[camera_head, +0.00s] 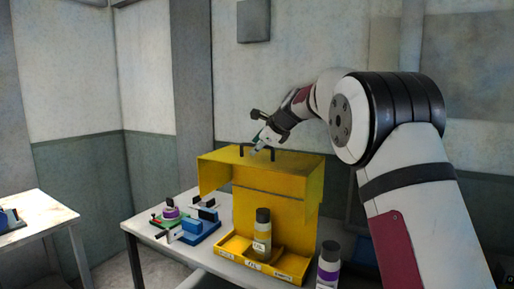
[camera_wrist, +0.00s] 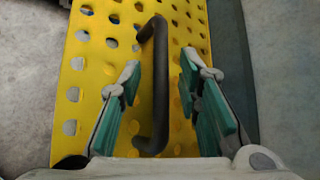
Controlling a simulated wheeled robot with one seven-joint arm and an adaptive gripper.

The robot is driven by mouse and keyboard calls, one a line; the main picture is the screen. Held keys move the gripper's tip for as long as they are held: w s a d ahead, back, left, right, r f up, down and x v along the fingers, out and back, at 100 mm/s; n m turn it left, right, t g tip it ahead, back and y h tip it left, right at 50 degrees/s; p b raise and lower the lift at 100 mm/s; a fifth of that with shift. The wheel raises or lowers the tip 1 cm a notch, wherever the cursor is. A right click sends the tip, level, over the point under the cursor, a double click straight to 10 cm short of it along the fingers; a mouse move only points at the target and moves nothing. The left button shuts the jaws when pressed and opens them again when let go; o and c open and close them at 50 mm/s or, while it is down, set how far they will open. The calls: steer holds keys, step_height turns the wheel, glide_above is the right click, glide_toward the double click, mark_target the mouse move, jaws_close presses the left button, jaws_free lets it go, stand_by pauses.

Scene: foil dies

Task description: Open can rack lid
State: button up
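The yellow can rack (camera_head: 300,215) stands on the white table. Its yellow lid (camera_head: 225,172) juts out over the front tray, and a dark handle is on its top. In the wrist view the lid's perforated yellow surface (camera_wrist: 95,60) fills the middle, with the dark bar handle (camera_wrist: 152,85) running lengthwise. My gripper (camera_head: 262,140) is just above the lid's top at the handle. In the wrist view my gripper (camera_wrist: 163,85) is open, its teal pads on either side of the handle with gaps to both.
A can with a yellow label (camera_head: 262,235) stands in the rack's front tray. A can with a purple band (camera_head: 328,266) stands at the table's front right. A blue fixture (camera_head: 198,228) and a green-and-purple item (camera_head: 170,212) are left of the rack. Another table (camera_head: 40,215) is at far left.

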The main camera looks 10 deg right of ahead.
steer(key=v, duration=1.1)
steer(key=shift+s, duration=0.15)
steer(key=s+a+f+n+g+h, duration=0.1)
steer(key=s+a+f+n, duration=0.15)
steer(key=s+n, duration=0.65)
steer(key=s+a+f+n+g, duration=0.1)
steer(key=s+a+n+g, duration=0.15)
steer(key=s, duration=1.15)
steer(key=s+f+n+h, duration=0.1)
steer(key=s+f+n, duration=0.5)
steer(key=s, duration=0.5)
steer(key=s+f+n+g+h, duration=0.1)
steer(key=s+f+n, duration=0.5)
steer(key=s, duration=0.6)
steer(key=shift+d+f, duration=0.35)
steer(key=shift+f, duration=0.35)
